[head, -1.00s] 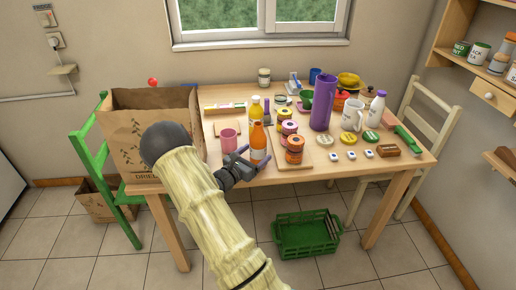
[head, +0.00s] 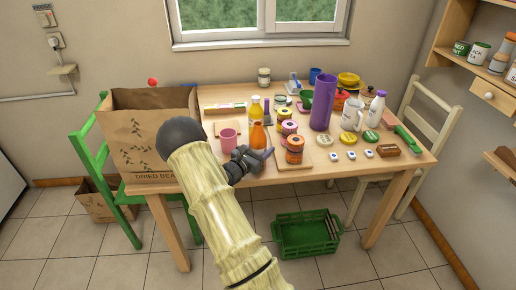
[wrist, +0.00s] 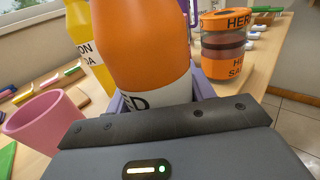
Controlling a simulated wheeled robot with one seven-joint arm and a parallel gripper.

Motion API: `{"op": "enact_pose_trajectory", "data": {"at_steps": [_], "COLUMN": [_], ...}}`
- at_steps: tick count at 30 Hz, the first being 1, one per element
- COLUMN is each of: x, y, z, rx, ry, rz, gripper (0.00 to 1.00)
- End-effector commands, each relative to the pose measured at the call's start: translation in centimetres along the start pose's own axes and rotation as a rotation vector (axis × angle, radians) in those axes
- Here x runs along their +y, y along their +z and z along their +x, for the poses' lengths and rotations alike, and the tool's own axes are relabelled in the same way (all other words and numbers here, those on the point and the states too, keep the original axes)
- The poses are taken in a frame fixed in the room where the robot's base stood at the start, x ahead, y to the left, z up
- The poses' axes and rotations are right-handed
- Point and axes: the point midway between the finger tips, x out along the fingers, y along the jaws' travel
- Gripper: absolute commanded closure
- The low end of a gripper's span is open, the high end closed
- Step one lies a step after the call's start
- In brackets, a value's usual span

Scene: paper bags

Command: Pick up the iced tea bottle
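The iced tea bottle, orange with a white label, stands upright on the table (head: 225,185) in the head view (head: 257,136). In the wrist view it fills the upper middle (wrist: 145,45), and only "ED" of its label text shows. My gripper (head: 257,153) is low at the bottle's near side, with its fingers spread to either side of the lower bottle. In the wrist view the bluish fingers show at its left and right edges. The gripper looks open; finger contact is not clear. The bottle's base is hidden.
A pink cup (head: 229,139) stands close on the left, and a yellow bottle (head: 255,106) stands behind. A large paper bag (head: 150,130) is at the table's left end. A green crate (head: 306,233) is on the floor.

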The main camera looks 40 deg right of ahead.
Motion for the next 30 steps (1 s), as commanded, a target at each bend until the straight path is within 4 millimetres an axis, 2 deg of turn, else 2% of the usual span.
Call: {"op": "enact_pose_trajectory", "data": {"at_steps": [1, 3, 10, 14, 17, 25, 30], "x": [0.0, 0.0, 0.0, 0.0, 0.1, 0.1, 0.0], "y": [0.0, 0.0, 0.1, 0.9, 2.2, 7.5, 9.6], "z": [0.0, 0.0, 0.0, 0.0, 0.0, 0.0, 0.0], "rx": [0.0, 0.0, -0.001, -0.001, -0.003, -0.002, 0.0], "ry": [0.0, 0.0, 0.0, 0.0, 0.001, 0.001, 0.0], "rz": [0.0, 0.0, 0.001, 0.002, 0.003, 0.005, 0.002], "gripper": [0.6, 0.74, 0.74, 0.74, 0.74, 0.74, 0.74]}}
